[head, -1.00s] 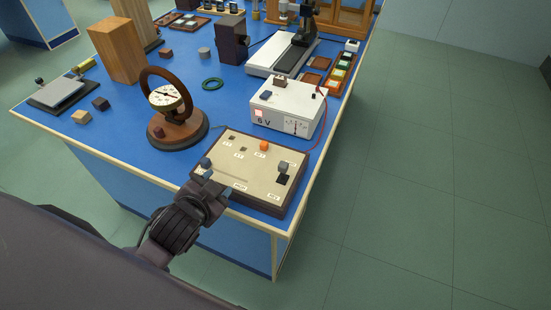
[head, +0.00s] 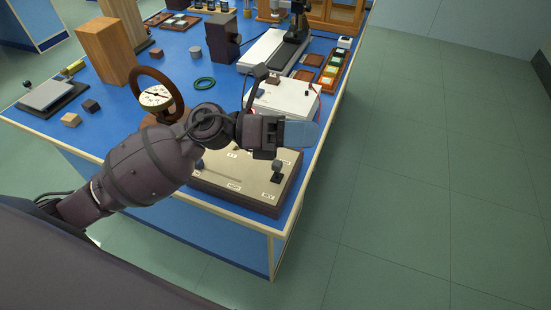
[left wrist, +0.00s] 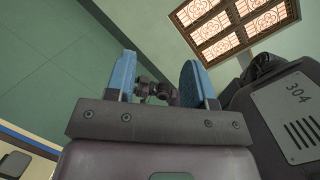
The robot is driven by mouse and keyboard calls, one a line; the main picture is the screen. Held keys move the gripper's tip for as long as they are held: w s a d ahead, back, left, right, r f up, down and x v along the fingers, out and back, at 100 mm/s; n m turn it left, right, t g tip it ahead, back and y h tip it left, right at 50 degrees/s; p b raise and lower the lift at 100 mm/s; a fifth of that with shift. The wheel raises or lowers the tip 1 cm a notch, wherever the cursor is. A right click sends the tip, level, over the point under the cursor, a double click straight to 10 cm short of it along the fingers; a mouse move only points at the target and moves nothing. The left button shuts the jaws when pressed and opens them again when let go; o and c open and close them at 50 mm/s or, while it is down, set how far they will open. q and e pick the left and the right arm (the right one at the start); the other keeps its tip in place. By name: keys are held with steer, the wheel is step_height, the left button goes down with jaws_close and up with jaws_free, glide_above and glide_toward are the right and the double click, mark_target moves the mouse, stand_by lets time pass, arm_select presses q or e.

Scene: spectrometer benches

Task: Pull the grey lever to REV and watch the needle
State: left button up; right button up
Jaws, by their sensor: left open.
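The control box (head: 215,187) sits at the front corner of the blue bench. A small blue-grey knob (head: 199,164) stands at its left, beside a slot, and a grey-topped lever (head: 277,168) on a dark base stands at its right. The labels are too small to read surely. My left gripper (head: 290,134) is open and empty, raised above the back of the box and hiding part of it. Its blue fingers are apart in the left wrist view (left wrist: 160,82). The round white dial (head: 156,96) in a dark ring stands to the left; its needle is small. My right gripper is out of view.
A white meter unit (head: 283,98) stands behind my left gripper, partly hidden. Bench edges (head: 285,232) run close to the box. The floor to the right is clear.

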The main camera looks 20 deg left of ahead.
arm_select(q)
step_height(320, 180, down, 4)
steer(key=a+m+g+y, duration=0.2)
steer(key=m+g+y, duration=0.2)
steer(key=m+y, duration=0.65)
steer(key=y, duration=0.4)
glide_toward(277, 163)
steer(key=shift+t, duration=0.3)
steer(key=x, duration=0.4)
steer(key=b+x, duration=0.1)
steer(key=x, duration=0.4)
steer(key=shift+s+f, duration=0.1)
steer(key=shift+s, duration=0.1)
steer(key=shift+h, duration=0.25)
jaws_close()
